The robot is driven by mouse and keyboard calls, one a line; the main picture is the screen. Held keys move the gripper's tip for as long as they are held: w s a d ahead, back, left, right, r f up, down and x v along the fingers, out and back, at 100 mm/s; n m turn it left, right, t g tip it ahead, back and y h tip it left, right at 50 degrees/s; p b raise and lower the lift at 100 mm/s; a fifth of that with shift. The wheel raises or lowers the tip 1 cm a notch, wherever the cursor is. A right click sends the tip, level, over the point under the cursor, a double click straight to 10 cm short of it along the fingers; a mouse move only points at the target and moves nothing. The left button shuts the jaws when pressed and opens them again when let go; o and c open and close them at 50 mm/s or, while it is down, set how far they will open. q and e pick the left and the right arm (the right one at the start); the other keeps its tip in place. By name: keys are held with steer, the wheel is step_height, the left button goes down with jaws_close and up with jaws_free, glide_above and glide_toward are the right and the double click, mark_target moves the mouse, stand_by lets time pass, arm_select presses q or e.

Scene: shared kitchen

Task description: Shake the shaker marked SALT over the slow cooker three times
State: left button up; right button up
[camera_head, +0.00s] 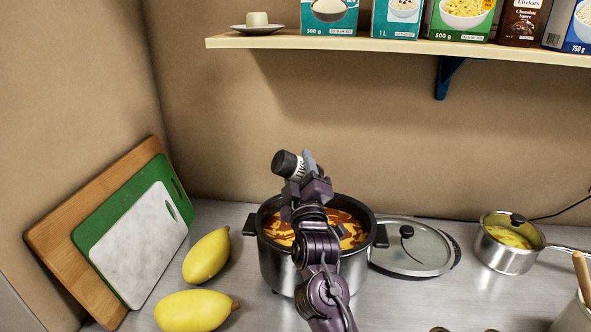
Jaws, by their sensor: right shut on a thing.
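The slow cooker (277,269) is a steel pot with a black rim and side handles, open at the top, with orange-red food inside. My right gripper (304,172) is above the pot, toward its back, and is shut on a small shaker. The shaker's dark cap (285,164) points left and slightly up, so the shaker lies tilted on its side. Its pale label shows dark letters only in part, too small to read surely. My right arm hides the middle of the pot. My left gripper is not in view.
A glass lid (425,255) lies right of the cooker, and a small saucepan (508,258) stands further right. Two yellow fruits (207,256) (192,311) lie to the left. Cutting boards (140,245) lean on the left wall. A shelf (400,45) with boxes hangs above.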

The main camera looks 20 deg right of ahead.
stand_by(0.3)
step_height(320, 180, down, 6)
steer(key=b, duration=0.3)
step_height(320, 180, up, 6)
steer(key=p, duration=0.5)
steer(key=shift+w+d+f, duration=0.1)
steer(key=shift+w+f, duration=0.05)
steer(key=shift+s, duration=0.2)
